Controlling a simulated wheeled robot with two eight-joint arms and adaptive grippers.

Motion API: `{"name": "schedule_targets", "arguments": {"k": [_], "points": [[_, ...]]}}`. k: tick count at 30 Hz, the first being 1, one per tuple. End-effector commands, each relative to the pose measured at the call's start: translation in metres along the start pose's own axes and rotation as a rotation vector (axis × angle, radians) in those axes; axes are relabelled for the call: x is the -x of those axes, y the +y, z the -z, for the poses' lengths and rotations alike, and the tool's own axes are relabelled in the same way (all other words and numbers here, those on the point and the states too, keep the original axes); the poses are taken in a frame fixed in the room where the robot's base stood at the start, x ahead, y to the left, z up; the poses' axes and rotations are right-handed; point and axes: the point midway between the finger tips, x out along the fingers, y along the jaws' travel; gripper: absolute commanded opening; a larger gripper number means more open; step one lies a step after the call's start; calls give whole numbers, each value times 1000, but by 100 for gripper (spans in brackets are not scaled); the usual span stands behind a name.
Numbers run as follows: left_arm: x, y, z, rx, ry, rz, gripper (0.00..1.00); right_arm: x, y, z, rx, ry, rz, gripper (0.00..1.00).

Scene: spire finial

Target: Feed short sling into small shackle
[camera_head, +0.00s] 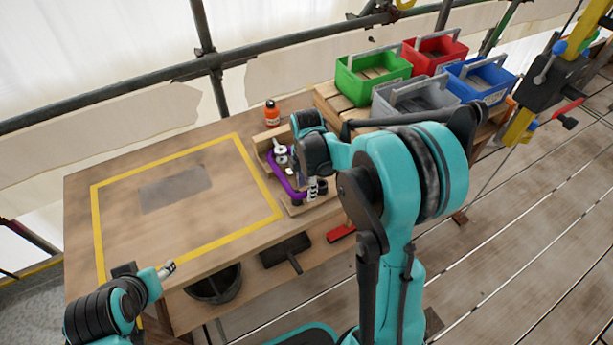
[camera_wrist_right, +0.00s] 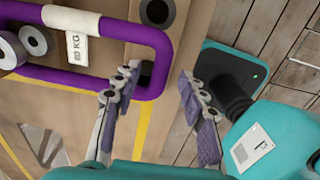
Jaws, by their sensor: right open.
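The purple short sling (camera_wrist_right: 163,55) is a rounded loop with a white sleeve and a weight tag (camera_wrist_right: 76,45) in the right wrist view. In the head view the sling (camera_head: 274,171) lies on the wooden fixture at the bench's right end. My right gripper (camera_wrist_right: 157,88) is open. The sling's rounded right end shows between its fingertips, and I cannot tell if either touches it. Grey round metal parts (camera_wrist_right: 34,40) show by the sling's left side; I cannot tell whether they belong to the small shackle. My left gripper (camera_head: 168,269) is over the bench's front left, its opening unclear.
An orange bottle (camera_head: 271,113) stands behind the fixture. Green (camera_head: 366,88), red, grey and blue bins stand at the back right. A black bucket (camera_head: 213,287) is below the bench front.

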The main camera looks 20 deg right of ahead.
Motion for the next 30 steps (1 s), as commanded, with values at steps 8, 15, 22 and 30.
{"name": "schedule_targets", "arguments": {"k": [8, 15, 22, 30], "points": [[0, 0, 0, 0, 0, 0, 52, 60, -1, 0, 0, 0, 0, 42], [0, 0, 0, 0, 0, 0, 52, 99, 0, 0, 0, 0, 0, 42], [0, 0, 0, 0, 0, 0, 52, 108, 0, 0, 0, 0, 0, 42], [0, 0, 0, 0, 0, 0, 52, 108, 0, 0, 0, 0, 0, 42]]}}
